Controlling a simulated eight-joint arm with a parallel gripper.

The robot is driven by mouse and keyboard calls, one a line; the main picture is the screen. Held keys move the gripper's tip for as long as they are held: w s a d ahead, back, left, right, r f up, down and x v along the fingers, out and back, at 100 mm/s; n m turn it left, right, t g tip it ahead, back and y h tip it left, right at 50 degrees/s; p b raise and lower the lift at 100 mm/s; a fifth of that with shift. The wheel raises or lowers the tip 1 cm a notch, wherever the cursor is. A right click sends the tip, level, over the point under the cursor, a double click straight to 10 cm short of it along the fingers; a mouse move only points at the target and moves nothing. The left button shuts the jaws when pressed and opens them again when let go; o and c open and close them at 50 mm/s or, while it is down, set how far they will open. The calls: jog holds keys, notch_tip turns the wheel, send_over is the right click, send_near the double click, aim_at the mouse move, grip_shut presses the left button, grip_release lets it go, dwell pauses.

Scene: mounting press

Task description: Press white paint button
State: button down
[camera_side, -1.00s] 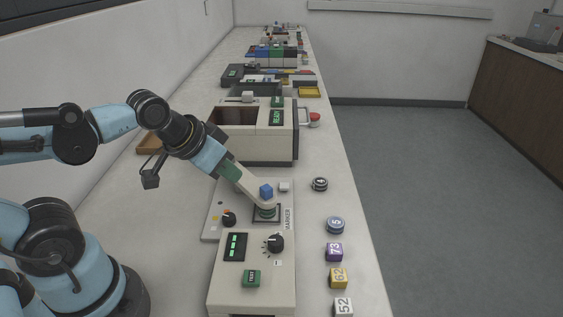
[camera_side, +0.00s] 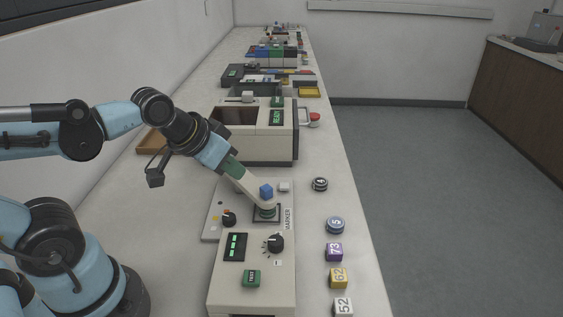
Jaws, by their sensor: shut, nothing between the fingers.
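A small white button (camera_side: 284,187) stands on the light grey plate (camera_side: 211,236) of the marker station, near its far right corner. It looks raised and uncovered. My gripper (camera_side: 267,206) comes down from the upper left as a tapered beige piece and looks shut. Its tip is over the dark-framed pad beside the MARKER label, nearer the camera than the white button and apart from it in the picture. A green disc (camera_side: 266,213) shows just below the tip.
A black knob (camera_side: 229,219) and small coloured spots lie left on the plate. A control box (camera_side: 250,295) with another knob (camera_side: 276,242) is in front. A beige press (camera_side: 275,149) marked READY stands behind. Several numbered pieces line the table's right edge.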

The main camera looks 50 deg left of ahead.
jog(key=w+n, duration=0.3)
jog(key=w, duration=0.3)
jog(key=n+t, duration=0.2)
jog(key=n, duration=0.3)
send_over(281, 186)
jog(key=shift+f, duration=0.5)
jog(key=shift+f, duration=0.15)
jog(key=shift+f, duration=4.25)
jog(key=shift+f, duration=0.1)
jog(key=shift+f, duration=0.35)
